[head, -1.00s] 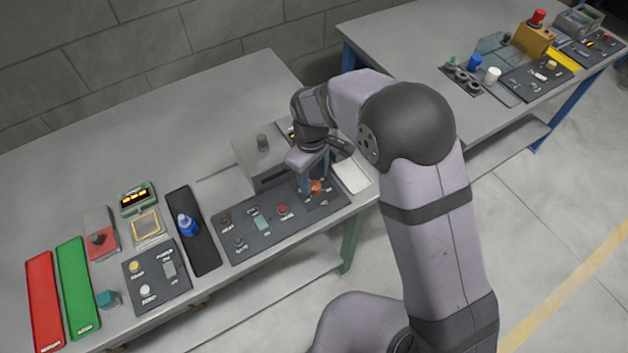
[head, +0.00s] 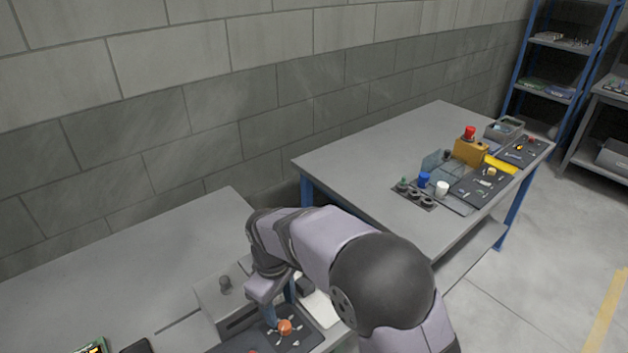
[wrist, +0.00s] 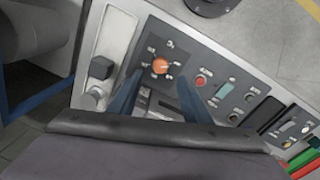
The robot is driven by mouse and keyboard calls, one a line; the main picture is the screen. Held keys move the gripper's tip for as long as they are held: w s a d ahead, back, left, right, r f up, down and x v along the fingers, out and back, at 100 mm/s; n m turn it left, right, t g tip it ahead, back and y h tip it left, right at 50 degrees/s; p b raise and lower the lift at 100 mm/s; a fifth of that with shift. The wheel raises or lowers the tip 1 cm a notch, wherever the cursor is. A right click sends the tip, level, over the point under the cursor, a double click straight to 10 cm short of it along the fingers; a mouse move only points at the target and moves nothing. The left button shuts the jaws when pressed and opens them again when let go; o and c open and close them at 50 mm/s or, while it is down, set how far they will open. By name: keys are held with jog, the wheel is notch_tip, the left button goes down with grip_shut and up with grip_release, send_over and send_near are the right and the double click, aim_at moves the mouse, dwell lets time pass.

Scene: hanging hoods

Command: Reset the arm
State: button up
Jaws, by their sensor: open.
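My arm reaches down over the near bench. My gripper (head: 279,307) is just above the dark control panel at the orange knob (head: 285,327). In the wrist view, its two blue fingers (wrist: 159,78) are spread apart with nothing held between them. The orange knob (wrist: 160,66) shows just beyond and between the fingertips; whether a finger touches it I cannot tell. Part of the panel lies behind my arm and below the frame edge in the head view.
A grey box with a knob (head: 226,300) stands beside my gripper on the near bench. The second bench (head: 360,165) at the right holds a yellow box with a red button (head: 470,150), cups and panels. A blue shelf rack (head: 545,75) stands far right.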

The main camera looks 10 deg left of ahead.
jog(key=shift+w+a+m, duration=0.25)
jog(key=shift+w+m, duration=0.05)
jog(key=shift+m, duration=0.4)
jog(key=s+d+f, duration=0.1)
jog(key=s, duration=0.1)
jog(key=s+d+f+m, duration=0.1)
jog(key=s+d+f, duration=0.1)
jog(key=s+d+f+m+g, duration=0.1)
jog(key=s+f, duration=0.1)
jog(key=shift+s+d+f+h, duration=0.15)
jog(key=shift+s+d+h, duration=0.15)
jog(key=shift+s, duration=0.05)
jog(key=s+d+r+m+g, duration=0.1)
jog(key=s+d+m, duration=0.2)
jog(key=s+d, duration=0.4)
jog(key=s+d+r+m, duration=0.15)
jog(key=s+d, duration=0.25)
jog(key=d, duration=0.6)
jog(key=w+d+r+m+t, duration=0.1)
jog(key=w+d+r+m, duration=0.1)
jog(key=d+m, duration=0.3)
jog(key=shift+d+r+y, duration=0.4)
jog(key=shift+d+r, duration=0.35)
jog(key=shift+r, duration=0.15)
jog(key=shift+w, duration=0.1)
